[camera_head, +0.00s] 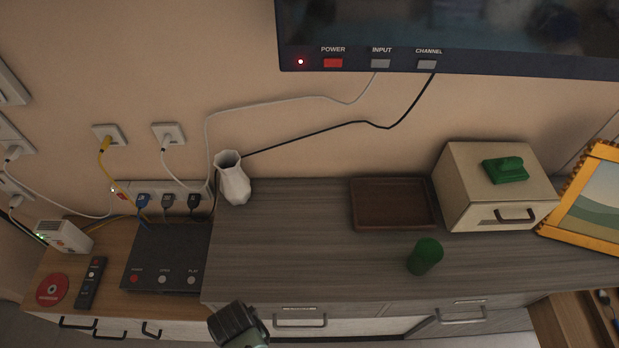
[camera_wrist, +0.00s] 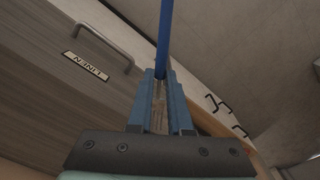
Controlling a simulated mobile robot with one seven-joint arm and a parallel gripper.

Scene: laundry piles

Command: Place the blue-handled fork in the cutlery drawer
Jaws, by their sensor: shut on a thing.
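My gripper (camera_wrist: 161,78) is shut on a blue rod-like handle, the blue-handled fork (camera_wrist: 164,35), which extends away from the fingers to the top of the wrist view. The tines of the fork are not visible. In the head view the dark end of my arm shows at the bottom, in front of the grey dresser (camera_head: 300,265); the fork is not seen there. A wooden drawer-like compartment (camera_head: 575,322) is cut off at the bottom right, with a small dark and blue item at its edge. I cannot tell whether it is the cutlery drawer.
A drawer front labelled LINEN (camera_wrist: 86,66) with a metal handle is close at the left of the wrist view. On the dresser are a white vase (camera_head: 233,180), a brown tray (camera_head: 394,205), a green cup (camera_head: 425,257) and a cream box (camera_head: 495,190).

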